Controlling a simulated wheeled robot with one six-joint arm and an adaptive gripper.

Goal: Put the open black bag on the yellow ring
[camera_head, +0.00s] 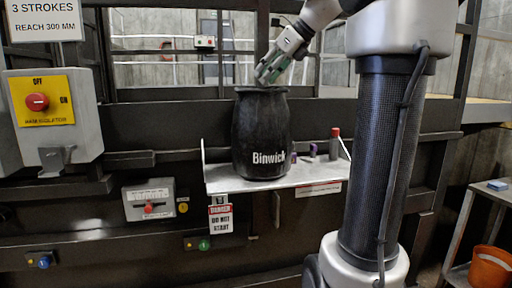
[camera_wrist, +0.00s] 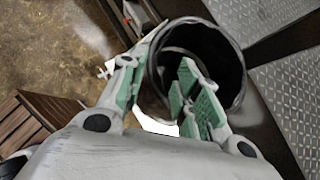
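The black bag (camera_head: 262,135), printed "Binwick", stands upright on a pale shelf. Its round open mouth faces up in the wrist view (camera_wrist: 239,72). My gripper (camera_head: 266,76) points down at the bag's rim from above. In the wrist view my gripper (camera_wrist: 156,82) has its green-padded fingers apart. One finger shows over the mouth and the other outside the left side of the rim, so the rim lies between them. I cannot tell whether either finger touches the bag. I cannot make out a yellow ring in either view.
The shelf (camera_head: 225,185) also holds purple items (camera_head: 313,149) and a red-capped bottle (camera_head: 334,143) right of the bag. An isolator box (camera_head: 85,130) with a red knob is at left. A side table (camera_head: 482,200) and an orange bucket (camera_head: 491,268) stand at right.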

